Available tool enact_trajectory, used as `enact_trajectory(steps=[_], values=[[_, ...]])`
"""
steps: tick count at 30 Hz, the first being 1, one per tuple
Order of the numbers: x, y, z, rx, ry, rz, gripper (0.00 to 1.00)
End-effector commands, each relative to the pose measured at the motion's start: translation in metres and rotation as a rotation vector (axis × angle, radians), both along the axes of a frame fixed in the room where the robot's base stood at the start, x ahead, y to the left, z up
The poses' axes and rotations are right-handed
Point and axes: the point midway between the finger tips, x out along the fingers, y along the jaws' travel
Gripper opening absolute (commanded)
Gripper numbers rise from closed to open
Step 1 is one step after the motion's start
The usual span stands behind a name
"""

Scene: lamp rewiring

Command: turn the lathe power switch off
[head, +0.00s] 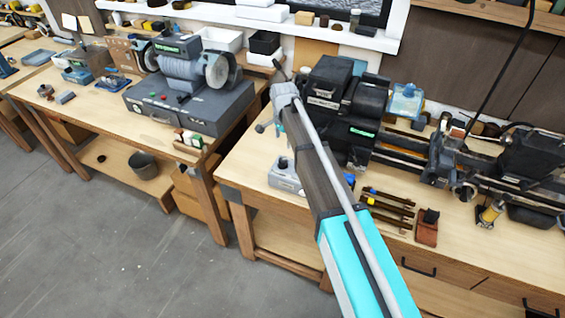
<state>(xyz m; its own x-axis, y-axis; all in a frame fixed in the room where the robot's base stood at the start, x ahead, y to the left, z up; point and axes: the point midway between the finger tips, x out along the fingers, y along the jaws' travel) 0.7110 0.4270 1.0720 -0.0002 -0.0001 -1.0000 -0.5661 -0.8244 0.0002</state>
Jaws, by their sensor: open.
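The lathe (395,140) is a dark machine on the right-hand wooden bench, with its blocky headstock at the left end and its bed running off to the right. A green label (362,132) shows on the headstock's front. I cannot make out the power switch; it may be too small or hidden behind my arm. My gripper (266,127) is small in view, at the far end of my grey and teal arm. It is open with nothing seen in it, left of the headstock in the picture. I cannot tell its distance from the lathe.
A dark bench grinder (180,65) stands on a grey base with small buttons on the left bench. A grey metal block (284,178) and several brown-handled tools (388,205) lie before the lathe. A blue-lidded clear container (407,100) stands behind it. A gap separates the benches.

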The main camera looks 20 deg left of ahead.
Motion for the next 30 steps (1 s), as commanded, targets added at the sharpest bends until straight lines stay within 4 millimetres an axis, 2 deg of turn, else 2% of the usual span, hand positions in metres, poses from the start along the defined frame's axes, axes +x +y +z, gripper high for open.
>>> enact_trajectory(steps=[1, 30], values=[[0.000, 0.000, -0.008, 0.000, 0.000, 0.000, 0.81], [-0.001, 0.001, -0.082, 0.000, 0.000, 0.001, 0.81]])
